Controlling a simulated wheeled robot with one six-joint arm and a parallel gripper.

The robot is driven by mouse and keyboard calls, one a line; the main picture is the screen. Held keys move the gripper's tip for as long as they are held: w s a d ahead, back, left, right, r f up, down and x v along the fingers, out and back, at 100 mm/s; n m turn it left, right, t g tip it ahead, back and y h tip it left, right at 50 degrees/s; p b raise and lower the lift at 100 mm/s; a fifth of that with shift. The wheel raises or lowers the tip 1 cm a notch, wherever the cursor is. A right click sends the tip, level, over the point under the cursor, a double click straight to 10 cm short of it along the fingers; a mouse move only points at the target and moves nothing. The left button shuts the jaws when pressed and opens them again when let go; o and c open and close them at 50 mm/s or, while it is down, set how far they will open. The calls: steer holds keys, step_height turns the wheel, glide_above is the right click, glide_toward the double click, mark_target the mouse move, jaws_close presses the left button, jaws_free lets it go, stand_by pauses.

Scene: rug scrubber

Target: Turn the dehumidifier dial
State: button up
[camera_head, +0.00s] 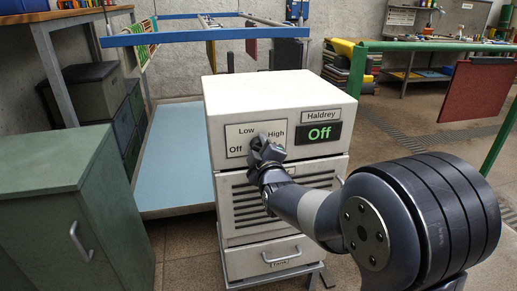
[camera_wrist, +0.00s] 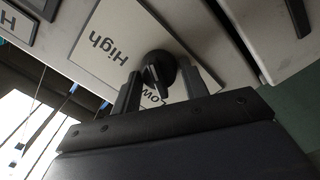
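The dehumidifier (camera_head: 275,92) is a cream cabinet with a front panel (camera_head: 238,130) marked Off, Low and High. Its display (camera_head: 320,133) reads "Off" in green. The dark round dial (camera_wrist: 158,70) shows in the wrist view on the white panel, with a raised grip bar. In the head view my gripper (camera_head: 264,155) is at the panel and largely hides the dial. In the wrist view my gripper (camera_wrist: 167,80) is open, with one finger on each side of the dial. I cannot tell whether either finger touches it. The Off label is hidden in the wrist view.
A green cabinet (camera_head: 45,160) stands at the left front. A blue-framed table (camera_head: 175,155) is behind the dehumidifier. A green rail (camera_head: 420,46) with a red panel (camera_head: 480,90) is at the right. The dehumidifier's drawer (camera_head: 275,258) is below its vents.

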steer(key=c, duration=0.6)
steer(key=shift+o, duration=0.2)
steer(key=shift+f+m+b, duration=0.1)
steer(key=shift+m+b, duration=0.2)
steer(key=shift+b, duration=0.15)
steer(key=m+b, duration=0.3)
steer(key=shift+d+f+m+b, duration=0.1)
steer(key=shift+m+b, duration=0.2)
steer(key=shift+m, duration=0.1)
steer(key=m+b, duration=0.3)
steer(key=m, duration=0.1)
steer(key=shift+d+r+m+b, duration=0.1)
steer(key=shift+r+m+b, duration=0.05)
steer(key=shift+m+b, duration=0.6)
steer(key=shift+r+m+b, duration=0.1)
steer(key=shift+m+b, duration=0.3)
steer(key=shift+m, duration=0.55)
